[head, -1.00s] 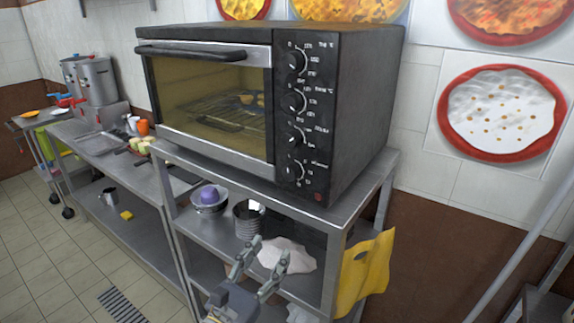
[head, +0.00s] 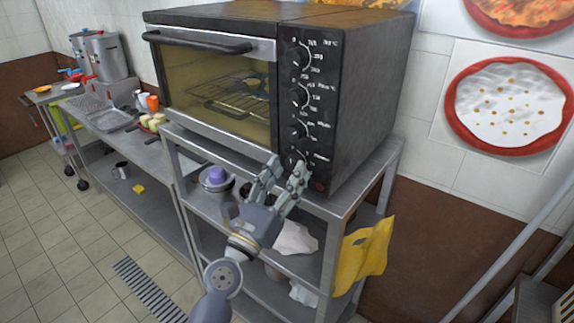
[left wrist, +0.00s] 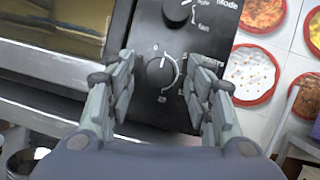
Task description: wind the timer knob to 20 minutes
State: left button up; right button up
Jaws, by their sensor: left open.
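The timer knob (left wrist: 161,72) is the lowest knob on the black control panel of the oven (head: 225,85). In the left wrist view it is a round dark knob with a pale pointer line and a printed scale around it. My left gripper (left wrist: 160,95) is open, its fingers on either side of the knob in that view. In the head view the left gripper (head: 283,175) is in front of the lower panel and partly covers the knob. Whether the fingers touch the knob cannot be told. My right gripper is not in view.
The oven stands on a steel shelf rack (head: 345,205). A yellow cloth (head: 362,258) hangs at its right side. Bowls and a white cloth (head: 295,238) sit on the shelf below. A steel counter (head: 110,145) with stockpots (head: 103,57) stretches back left.

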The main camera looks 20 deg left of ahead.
pick_arm(q)
jog(key=shift+w+r, duration=0.2)
jog(key=shift+w, duration=0.2)
jog(key=shift+d, duration=0.1)
jog(key=c, duration=1.1)
jog(key=shift+o, duration=0.2)
